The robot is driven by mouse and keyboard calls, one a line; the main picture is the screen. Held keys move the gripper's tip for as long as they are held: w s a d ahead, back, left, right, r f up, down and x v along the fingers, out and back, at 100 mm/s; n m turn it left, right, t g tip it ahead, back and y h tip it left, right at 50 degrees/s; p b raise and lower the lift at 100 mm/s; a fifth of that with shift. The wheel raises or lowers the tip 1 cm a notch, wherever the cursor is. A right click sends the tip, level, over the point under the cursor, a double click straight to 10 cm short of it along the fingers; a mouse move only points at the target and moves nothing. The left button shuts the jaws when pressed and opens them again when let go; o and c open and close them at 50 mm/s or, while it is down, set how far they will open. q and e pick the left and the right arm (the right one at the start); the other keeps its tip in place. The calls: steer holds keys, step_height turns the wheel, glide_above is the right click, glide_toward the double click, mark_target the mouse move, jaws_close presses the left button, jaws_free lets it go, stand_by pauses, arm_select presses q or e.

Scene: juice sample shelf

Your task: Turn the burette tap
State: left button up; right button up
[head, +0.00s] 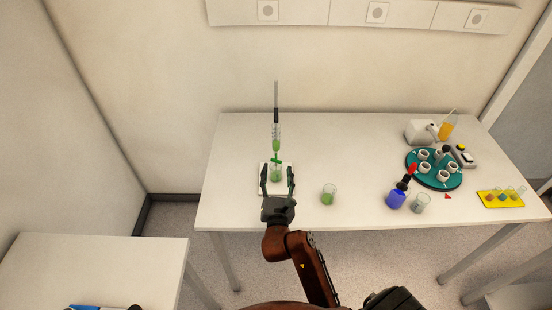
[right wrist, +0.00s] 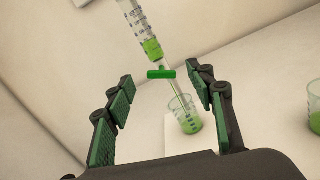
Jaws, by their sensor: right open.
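The burette (head: 276,134) stands upright above a white base plate (head: 264,184) on the table, with green liquid in its tube. Its green tap (head: 276,159) shows as a short crossbar in the right wrist view (right wrist: 161,73). A beaker (head: 276,174) with green liquid stands below the burette tip; it also shows in the right wrist view (right wrist: 185,115). My right gripper (head: 277,182) is open, with its fingers on either side in front of the beaker. In the right wrist view the tap lies between and beyond the open fingers, not touched. My left gripper is not in view.
A second beaker with green liquid (head: 328,194) stands right of the gripper. Further right are a blue bottle (head: 397,200), a clear beaker (head: 420,203), a teal round tray (head: 413,169) with cups, and a yellow rack (head: 491,202). The table (head: 235,140) is clear on the left.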

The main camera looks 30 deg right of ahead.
mark_target(276, 162)
steer(key=shift+w+a+f+g, duration=0.1)
steer(key=shift+w+f+g, duration=0.2)
steer(key=shift+f, duration=0.1)
steer(key=shift+w+m+y, duration=0.2)
steer(key=shift+m+y, duration=0.1)
steer(key=x, duration=0.7)
steer(key=c, duration=1.3)
steer(key=shift+o, duration=0.2)
